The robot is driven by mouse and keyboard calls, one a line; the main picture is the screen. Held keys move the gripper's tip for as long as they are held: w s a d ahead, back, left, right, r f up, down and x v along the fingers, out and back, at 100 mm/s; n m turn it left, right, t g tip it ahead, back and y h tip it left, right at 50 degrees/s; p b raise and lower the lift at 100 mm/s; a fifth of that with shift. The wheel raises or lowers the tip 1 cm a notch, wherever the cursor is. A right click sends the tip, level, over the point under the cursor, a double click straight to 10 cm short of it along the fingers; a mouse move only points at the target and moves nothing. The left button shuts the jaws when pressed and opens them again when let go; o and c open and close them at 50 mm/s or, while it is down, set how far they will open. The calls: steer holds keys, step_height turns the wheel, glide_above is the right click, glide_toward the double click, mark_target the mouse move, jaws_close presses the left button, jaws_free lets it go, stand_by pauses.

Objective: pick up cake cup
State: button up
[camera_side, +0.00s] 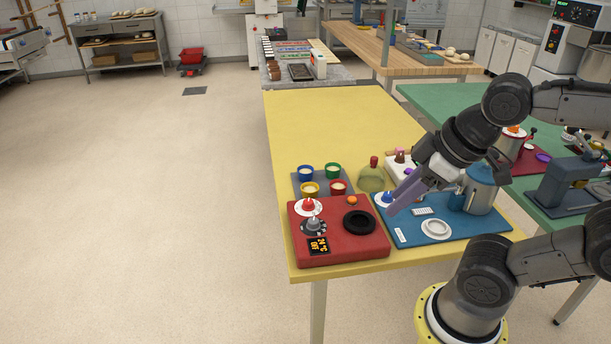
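Several small cups with pale filling stand on a grey tray (324,175) on the yellow table: a blue cup (306,175), a green cup (333,173), a yellow cup (310,191) and a red cup (338,189). I cannot tell which of these, if any, is the cake cup. My gripper (391,210) points down and left over the blue panel, to the right of the cups and apart from them. Its purple fingers overlap in this view, so their opening does not show. No object shows clearly between them.
A red box (373,247) with knobs and a black ring stands in front of the tray. A blue panel (465,228) with a metal canister (481,190) lies to its right. A greenish, red-topped vessel (371,179) stands behind. The yellow table's far part (330,120) is clear.

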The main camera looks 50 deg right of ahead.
steer(key=w+r+n, duration=0.5)
steer(key=w+r, duration=0.1)
steer(key=r, duration=0.1)
steer(key=w+d+r+n, duration=0.1)
steer(key=w+d+n, duration=0.2)
steer(key=w, duration=0.4)
steer(key=w+d+r+n, duration=0.2)
steer(key=w+d, duration=0.1)
steer(key=w, duration=0.3)
steer(key=n+g, duration=0.1)
steer(key=g, duration=0.3)
glide_above(310, 171)
steer(key=s+a, duration=0.3)
steer(key=s, duration=0.1)
step_height(310, 171, down, 27)
steer(key=shift+h, duration=0.3)
steer(key=shift+w+d+f, duration=0.1)
steer(key=shift+w+f, duration=0.2)
steer(key=shift+f, duration=0.7)
steer(key=shift+w+a+f, duration=0.1)
steer(key=shift+w+f, duration=0.25)
steer(key=shift+f, duration=0.6)
steer(key=shift+w+d+f, duration=0.1)
steer(key=shift+w+f, duration=0.2)
steer(key=shift+f, duration=0.7)
steer(key=shift+c, duration=0.3)
